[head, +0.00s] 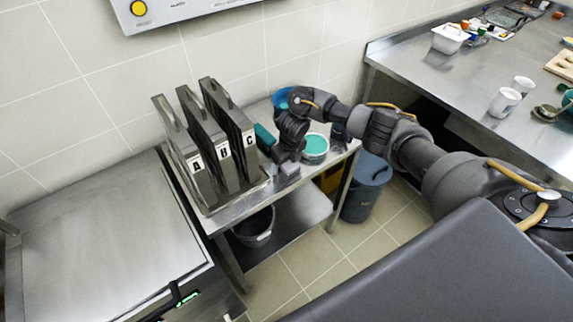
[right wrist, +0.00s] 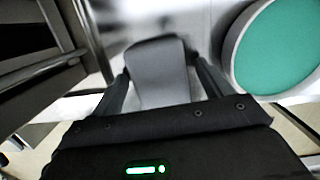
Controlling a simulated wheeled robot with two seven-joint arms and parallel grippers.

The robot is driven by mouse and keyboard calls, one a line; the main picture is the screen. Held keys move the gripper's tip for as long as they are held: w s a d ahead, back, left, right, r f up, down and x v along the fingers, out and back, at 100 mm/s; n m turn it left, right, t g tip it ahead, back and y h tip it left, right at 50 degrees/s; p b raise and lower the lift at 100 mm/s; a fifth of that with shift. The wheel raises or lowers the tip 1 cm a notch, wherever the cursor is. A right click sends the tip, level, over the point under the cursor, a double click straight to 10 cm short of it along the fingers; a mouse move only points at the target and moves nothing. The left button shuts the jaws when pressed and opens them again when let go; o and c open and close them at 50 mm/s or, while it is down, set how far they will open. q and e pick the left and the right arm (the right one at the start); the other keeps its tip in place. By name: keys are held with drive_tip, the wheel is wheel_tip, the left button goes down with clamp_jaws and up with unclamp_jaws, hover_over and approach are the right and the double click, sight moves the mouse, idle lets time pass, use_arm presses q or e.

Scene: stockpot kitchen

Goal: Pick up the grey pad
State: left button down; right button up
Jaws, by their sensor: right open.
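The grey pad (right wrist: 160,72) shows in the right wrist view, lying between the two fingers of my right gripper (right wrist: 162,80). The fingers stand open on either side of it; I cannot tell whether they touch it. In the head view my right gripper (head: 288,168) is low over the front edge of the small steel table (head: 232,213), and the pad is mostly hidden there. Part of my left gripper (head: 175,298), dark with a green light, shows at the bottom of the head view; its jaws cannot be made out.
Steel upright holders marked A (head: 186,160), B (head: 212,150) and C (head: 236,133) stand left of my right gripper. A white tub with teal top (head: 315,146) is close on its right. A teal object (head: 265,137) and blue container (head: 281,97) are behind. A bin (head: 366,185) stands below.

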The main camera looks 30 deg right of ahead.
drive_tip(key=shift+f, duration=0.2)
drive_tip(key=c, duration=1)
drive_tip(key=shift+c, duration=0.2)
drive_tip(key=shift+r, duration=0.1)
drive_tip(key=shift+r, duration=0.3)
wheel_tip(320, 180, up, 3)
drive_tip(key=shift+f, duration=0.2)
drive_tip(key=s+a+r+p, duration=0.1)
drive_tip(key=s+a+r, duration=0.7)
drive_tip(key=a+r, duration=0.2)
drive_tip(key=shift+s+a, duration=0.3)
drive_tip(key=shift+a, duration=0.2)
